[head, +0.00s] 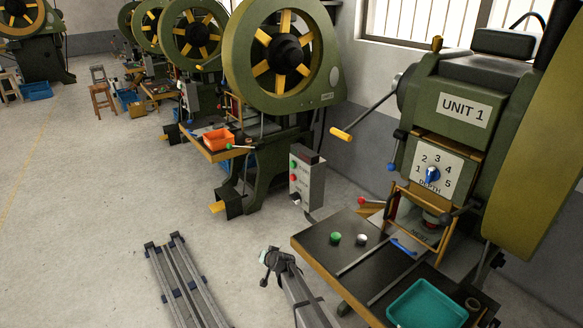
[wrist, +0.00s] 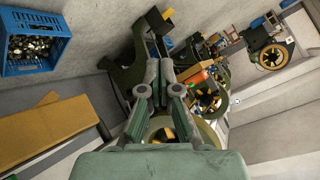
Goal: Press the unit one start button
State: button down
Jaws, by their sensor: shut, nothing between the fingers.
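The green press labelled UNIT 1 (head: 465,108) stands at the right in the head view. A round green button (head: 335,238) and a grey-white one (head: 361,239) sit on its dark work table (head: 318,247). A grey control box (head: 307,178) with small green and red buttons stands left of the press, behind the table. Which button is the unit one start cannot be read. My gripper (head: 268,268) is left of the table's front-left corner, apart from the buttons. In the wrist view my gripper (wrist: 160,64) is shut and empty.
A numbered depth dial (head: 432,174) is on the press. A teal tray (head: 428,303), a blue-handled tool (head: 404,247) and rods lie on the table. A lever with a yellow grip (head: 341,134) sticks out left. Open floor lies left; other presses stand behind.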

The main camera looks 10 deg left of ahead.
aim_at(293, 164)
jog(key=w+a+r+m+t, duration=0.2)
jog(key=w+a+r+t, duration=0.15)
jog(key=w+r, duration=0.4)
jog(key=w+a+r+m+t, duration=0.2)
jog(key=w+a+r+t, duration=0.15)
jog(key=w+r, duration=0.45)
jog(key=w+d+r+m+t+h, duration=0.4)
jog(key=d+r+m+t+h, duration=0.1)
jog(key=r, duration=0.5)
jog(key=d+m+h, duration=0.1)
jog(key=m+h, duration=0.1)
jog(key=m, duration=0.1)
jog(key=shift+w+d+r+h, duration=0.15)
jog(key=shift+d+r+h, duration=0.15)
jog(key=shift+r, duration=0.05)
jog(key=shift+w, duration=0.1)
jog(key=w+d, duration=0.5)
jog(key=d, duration=0.1)
jog(key=shift+w+d+b, duration=0.25)
jog(key=shift+w+b, duration=0.1)
jog(key=shift+w, duration=0.05)
